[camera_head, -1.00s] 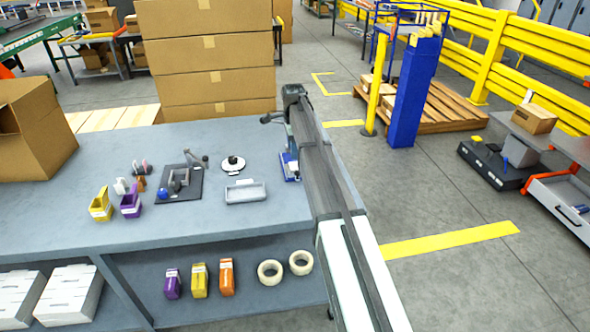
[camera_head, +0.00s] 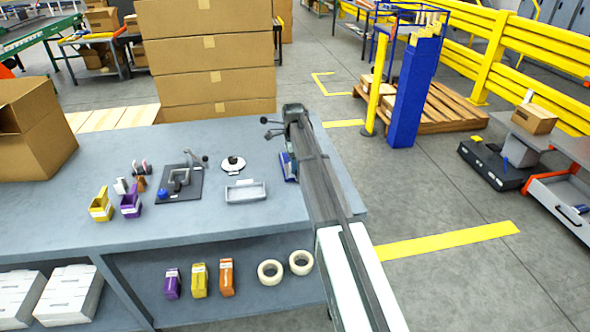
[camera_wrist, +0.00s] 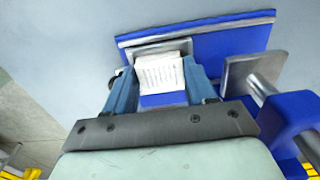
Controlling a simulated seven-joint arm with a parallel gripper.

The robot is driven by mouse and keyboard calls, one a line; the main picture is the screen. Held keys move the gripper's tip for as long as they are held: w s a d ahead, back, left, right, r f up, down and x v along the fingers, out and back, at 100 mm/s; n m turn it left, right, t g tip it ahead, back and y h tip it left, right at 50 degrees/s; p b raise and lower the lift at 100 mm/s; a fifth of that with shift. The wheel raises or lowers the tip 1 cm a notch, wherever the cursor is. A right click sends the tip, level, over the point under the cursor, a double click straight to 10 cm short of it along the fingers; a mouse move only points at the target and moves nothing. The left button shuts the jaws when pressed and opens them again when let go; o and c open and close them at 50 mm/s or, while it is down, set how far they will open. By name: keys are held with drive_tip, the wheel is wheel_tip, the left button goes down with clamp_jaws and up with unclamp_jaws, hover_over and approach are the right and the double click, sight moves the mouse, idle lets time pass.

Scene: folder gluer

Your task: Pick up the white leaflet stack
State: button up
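The white leaflet stack (camera_wrist: 160,72) shows printed lines in the wrist view. It sits in a small grey-and-blue holder beside a blue plate (camera_wrist: 215,40). My gripper (camera_wrist: 158,75) is open, with one blue finger on each side of the stack. The fingers are very close to its sides; I cannot tell whether they touch. In the head view, a blue-and-white part of the holder (camera_head: 288,167) shows near the table's right end, left of my arm. My arm hides the fingertips and most of the stack there.
The grey table (camera_head: 180,225) bears a grey tray (camera_head: 245,191), a white round dispenser (camera_head: 233,163), a black fixture (camera_head: 180,186), and yellow (camera_head: 101,206) and purple (camera_head: 131,203) bins. A silver rod and blue block (camera_wrist: 298,120) lie close right of my gripper. Large cartons (camera_head: 207,55) stand behind.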

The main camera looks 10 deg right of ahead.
drive_tip(key=c, duration=0.6)
drive_tip(key=shift+o, duration=0.2)
drive_tip(key=shift+r, duration=0.15)
